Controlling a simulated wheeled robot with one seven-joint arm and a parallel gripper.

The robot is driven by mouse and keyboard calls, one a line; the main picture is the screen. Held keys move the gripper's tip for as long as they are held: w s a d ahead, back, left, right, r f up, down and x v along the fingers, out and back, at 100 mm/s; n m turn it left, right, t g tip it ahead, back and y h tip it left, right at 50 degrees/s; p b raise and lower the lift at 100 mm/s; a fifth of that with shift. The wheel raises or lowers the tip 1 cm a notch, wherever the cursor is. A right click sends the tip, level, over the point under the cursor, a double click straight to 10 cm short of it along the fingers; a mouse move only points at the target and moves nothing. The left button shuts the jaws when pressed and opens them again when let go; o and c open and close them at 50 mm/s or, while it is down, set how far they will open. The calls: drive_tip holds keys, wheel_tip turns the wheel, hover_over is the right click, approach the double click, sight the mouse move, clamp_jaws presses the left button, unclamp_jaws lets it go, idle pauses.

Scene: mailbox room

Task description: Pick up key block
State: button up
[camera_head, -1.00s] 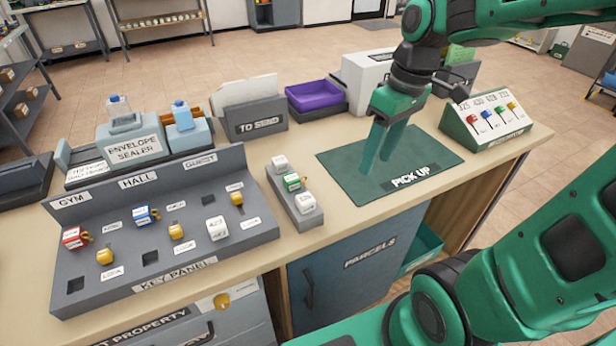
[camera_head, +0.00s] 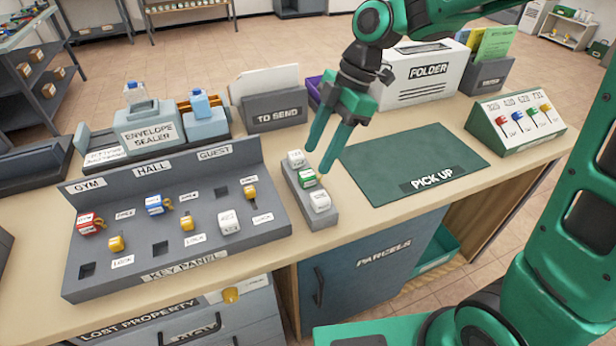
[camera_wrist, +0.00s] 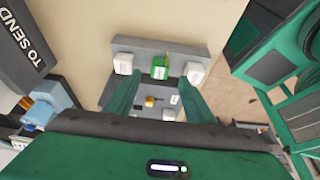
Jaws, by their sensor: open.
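A small grey tray (camera_head: 309,214) holds three key blocks in a row: a white one (camera_head: 296,158), a green one (camera_head: 308,179) and another white one (camera_head: 320,201). My gripper (camera_head: 317,160) is open and empty, pointing down over this tray. In the wrist view the green block (camera_wrist: 160,68) shows between the fingertips (camera_wrist: 159,76), with the white blocks on either side. I cannot tell how high the fingers are above it. The sloped key panel (camera_head: 125,260) carries a red block (camera_head: 88,222), a blue block (camera_head: 155,205) and a white block (camera_head: 229,222).
The green pick-up mat (camera_head: 410,160) lies clear to the right. Behind the tray stand the to-send box (camera_head: 275,112) and the envelope sealer (camera_head: 150,128). The white folder box (camera_head: 425,80) and a rack of coloured keys (camera_head: 515,122) stand farther right.

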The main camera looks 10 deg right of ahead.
sight(308, 173)
drive_tip(key=shift+x, duration=2.75)
drive_tip(key=shift+r, duration=0.1)
drive_tip(key=c, duration=1.1)
